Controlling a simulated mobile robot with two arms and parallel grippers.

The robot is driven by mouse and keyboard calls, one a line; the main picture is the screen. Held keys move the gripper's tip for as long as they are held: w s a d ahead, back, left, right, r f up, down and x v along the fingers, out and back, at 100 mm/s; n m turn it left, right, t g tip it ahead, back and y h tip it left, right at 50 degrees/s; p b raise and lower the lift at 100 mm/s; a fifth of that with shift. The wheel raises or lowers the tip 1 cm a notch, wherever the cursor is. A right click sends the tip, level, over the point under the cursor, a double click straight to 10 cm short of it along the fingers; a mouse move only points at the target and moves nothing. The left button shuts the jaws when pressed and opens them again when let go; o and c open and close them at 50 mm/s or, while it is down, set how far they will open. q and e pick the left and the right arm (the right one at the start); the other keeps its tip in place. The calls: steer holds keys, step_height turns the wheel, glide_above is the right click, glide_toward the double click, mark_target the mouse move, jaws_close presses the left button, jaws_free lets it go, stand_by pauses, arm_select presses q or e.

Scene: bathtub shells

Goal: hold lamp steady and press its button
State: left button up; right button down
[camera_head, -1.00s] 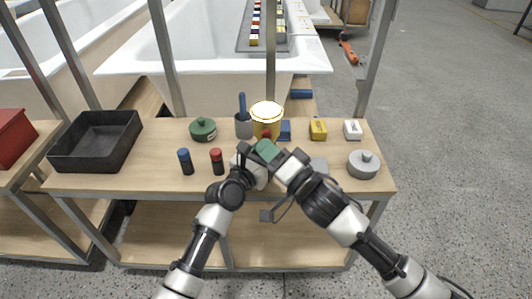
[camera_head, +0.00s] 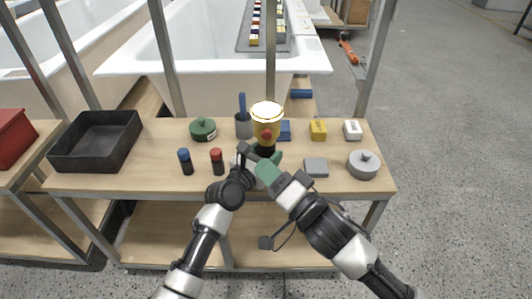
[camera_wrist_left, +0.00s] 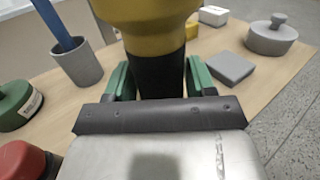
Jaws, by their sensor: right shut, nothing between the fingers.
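The lamp (camera_head: 264,124) is yellow with a black lower part and stands upright on the wooden table. Its top glows bright white-yellow, and its red button (camera_head: 266,135) faces me. In the left wrist view the lamp (camera_wrist_left: 145,18) rises between the green fingers of my left gripper (camera_wrist_left: 160,80), which are shut on the black lower part. In the head view the left gripper's tips are mostly hidden behind my right gripper. My right gripper (camera_head: 266,160) is shut and empty, in front of and below the button, apart from it.
A blue-handled tool stands in a grey cup (camera_head: 243,126) left of the lamp. A green lidded pot (camera_head: 203,130) and red-topped (camera_head: 216,161) and blue-topped (camera_head: 185,161) cylinders are further left. A grey block (camera_head: 316,167) and lidded grey pot (camera_head: 363,164) lie to the right.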

arm_select(q)
steer(key=o, duration=0.3)
steer(key=shift+o, duration=0.2)
